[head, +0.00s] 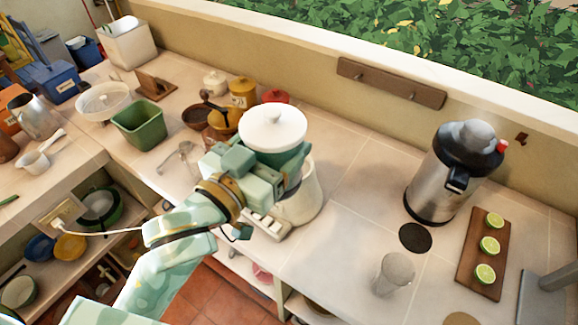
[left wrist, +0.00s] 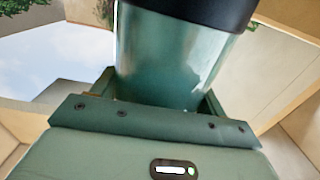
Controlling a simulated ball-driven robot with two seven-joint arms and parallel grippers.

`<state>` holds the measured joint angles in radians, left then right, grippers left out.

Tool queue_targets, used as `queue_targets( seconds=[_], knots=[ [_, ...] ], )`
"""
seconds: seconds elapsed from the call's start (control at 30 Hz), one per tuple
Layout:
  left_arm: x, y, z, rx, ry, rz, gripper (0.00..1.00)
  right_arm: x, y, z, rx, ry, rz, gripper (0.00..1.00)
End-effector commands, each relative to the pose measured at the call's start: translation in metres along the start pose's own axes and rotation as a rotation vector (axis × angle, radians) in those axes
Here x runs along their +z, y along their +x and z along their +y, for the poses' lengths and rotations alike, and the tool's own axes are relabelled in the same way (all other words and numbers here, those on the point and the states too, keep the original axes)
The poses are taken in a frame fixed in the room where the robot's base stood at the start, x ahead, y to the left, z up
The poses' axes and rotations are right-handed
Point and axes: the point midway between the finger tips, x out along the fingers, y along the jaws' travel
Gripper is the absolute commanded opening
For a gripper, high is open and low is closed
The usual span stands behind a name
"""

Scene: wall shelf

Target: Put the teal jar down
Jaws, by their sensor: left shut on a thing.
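The teal jar (head: 284,153) has a broad white lid and is near the middle of the head view. My left gripper (head: 276,170) is shut around its side and hides much of its body. The left wrist view shows the jar's glossy teal wall (left wrist: 165,60) between the two fingers (left wrist: 158,98), with a dark band at its upper end in that picture. The jar looks roughly upright and overlaps a cream appliance (head: 304,195) behind and below it. I cannot tell whether they touch. My right gripper is not in view.
A steel urn (head: 452,175), a clear glass (head: 392,274) and a board (head: 473,258) with lime halves stand right. A dark round mat (head: 415,238) lies bare. Yellow canisters (head: 243,92), bowls and a green tub (head: 140,124) stand left. Counter between appliance and urn is clear.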

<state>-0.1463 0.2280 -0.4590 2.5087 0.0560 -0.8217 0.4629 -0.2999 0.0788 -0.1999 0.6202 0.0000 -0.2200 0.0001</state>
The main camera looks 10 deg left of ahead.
Motion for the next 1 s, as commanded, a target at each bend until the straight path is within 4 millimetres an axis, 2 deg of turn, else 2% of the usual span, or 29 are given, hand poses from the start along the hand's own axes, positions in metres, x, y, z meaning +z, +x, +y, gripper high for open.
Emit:
queue_targets(
  seconds=[0.13,0.23,0.37,0.53,0.6,0.7,1.0],
  knots=[
    [-0.001,0.001,-0.001,-0.001,0.000,0.004,0.19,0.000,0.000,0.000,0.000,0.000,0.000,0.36],
    [0.004,0.009,-0.004,-0.001,0.002,0.004,0.19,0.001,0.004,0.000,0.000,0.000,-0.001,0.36],
    [0.018,0.037,-0.017,-0.003,0.003,0.003,0.19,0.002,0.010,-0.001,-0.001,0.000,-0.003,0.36],
    [0.040,0.082,-0.037,-0.003,0.002,0.004,0.19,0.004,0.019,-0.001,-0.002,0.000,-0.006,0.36],
    [0.056,0.094,-0.042,-0.003,0.000,0.000,0.19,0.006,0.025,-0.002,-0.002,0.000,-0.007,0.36],
    [0.073,0.107,-0.048,-0.002,-0.001,0.001,0.19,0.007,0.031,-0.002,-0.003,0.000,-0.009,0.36],
    [0.099,0.128,-0.056,-0.001,-0.001,0.003,0.19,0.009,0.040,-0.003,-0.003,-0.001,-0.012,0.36]
  ],
)
